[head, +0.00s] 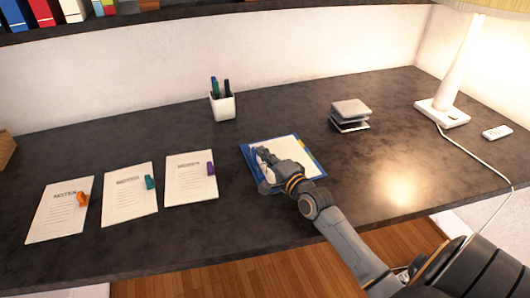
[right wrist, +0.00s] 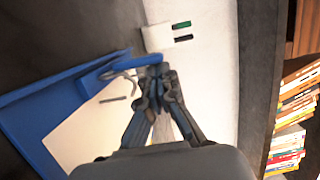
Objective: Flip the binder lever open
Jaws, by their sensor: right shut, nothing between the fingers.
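An open blue binder (head: 312,177) lies on the dark desk with white paper inside. In the right wrist view the binder (right wrist: 35,115) fills the left side, with a curved metal ring (right wrist: 118,77) over the paper. A blue bar that looks like its lever (right wrist: 125,63) reaches toward my fingertips. My right gripper (head: 262,154) is over the binder's left part, and it also shows in the right wrist view (right wrist: 158,71). Its fingers are shut and empty, with the tips at the bar's end; I cannot tell whether they touch. My left gripper is not in view.
Several note sheets (head: 190,185) with coloured clips lie left of the binder. A white pen cup (head: 223,106) stands behind. A small grey stack (head: 350,110), a lamp (head: 442,113) and a remote (head: 497,132) are to the right. Desk between them is clear.

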